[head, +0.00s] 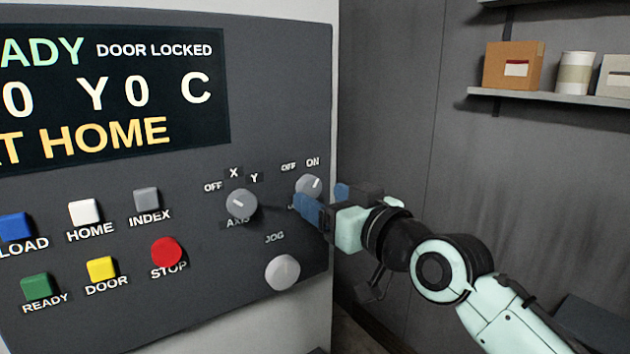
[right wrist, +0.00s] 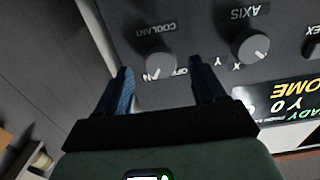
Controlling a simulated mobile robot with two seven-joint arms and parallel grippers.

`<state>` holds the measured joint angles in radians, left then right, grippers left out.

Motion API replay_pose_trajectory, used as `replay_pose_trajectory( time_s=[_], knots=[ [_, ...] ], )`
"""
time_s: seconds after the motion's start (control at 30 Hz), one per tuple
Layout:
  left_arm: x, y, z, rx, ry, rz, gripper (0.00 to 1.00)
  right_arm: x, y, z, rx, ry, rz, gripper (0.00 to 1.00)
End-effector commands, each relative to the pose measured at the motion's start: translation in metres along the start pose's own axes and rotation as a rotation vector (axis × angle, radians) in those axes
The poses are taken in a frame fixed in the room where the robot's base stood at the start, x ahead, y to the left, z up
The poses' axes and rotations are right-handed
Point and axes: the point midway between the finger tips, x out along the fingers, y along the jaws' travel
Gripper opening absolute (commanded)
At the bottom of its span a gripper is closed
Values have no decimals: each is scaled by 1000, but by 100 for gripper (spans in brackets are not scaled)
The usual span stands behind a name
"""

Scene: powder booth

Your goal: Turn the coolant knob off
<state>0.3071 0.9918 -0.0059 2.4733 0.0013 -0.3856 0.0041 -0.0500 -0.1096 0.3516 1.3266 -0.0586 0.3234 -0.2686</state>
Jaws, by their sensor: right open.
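The coolant knob (head: 308,186) is a round grey dial at the right end of the dark control panel. Its white mark points up and right, toward ON. My right gripper (head: 325,200) is open just in front of this knob, its blue fingers partly covering the label below. In the right wrist view the coolant knob (right wrist: 160,62) appears upside down between and beyond the two fingertips (right wrist: 163,76). No finger clearly touches it. My left gripper is not in view.
The axis knob (head: 241,204) is left of the coolant knob, and the jog knob (head: 282,272) is below. The red stop button (head: 166,252) and several coloured buttons are farther left. A shelf (head: 545,96) with boxes hangs on the right wall.

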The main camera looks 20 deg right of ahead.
Motion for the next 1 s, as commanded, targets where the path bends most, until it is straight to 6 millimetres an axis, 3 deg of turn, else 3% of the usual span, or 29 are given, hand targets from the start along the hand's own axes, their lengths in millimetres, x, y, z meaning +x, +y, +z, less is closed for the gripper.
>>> replay_pose_trajectory(
  time_s=[0.2,0.57,0.6,0.77,1.0],
  knots=[
    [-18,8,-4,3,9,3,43,27,0,-3,-1,2,0,69],
    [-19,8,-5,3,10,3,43,34,0,0,0,1,0,69],
    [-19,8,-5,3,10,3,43,34,0,0,0,1,0,66],
    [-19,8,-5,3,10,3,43,33,0,0,0,1,0,14],
    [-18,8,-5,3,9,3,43,33,0,0,-10,1,0,13]
  ],
)
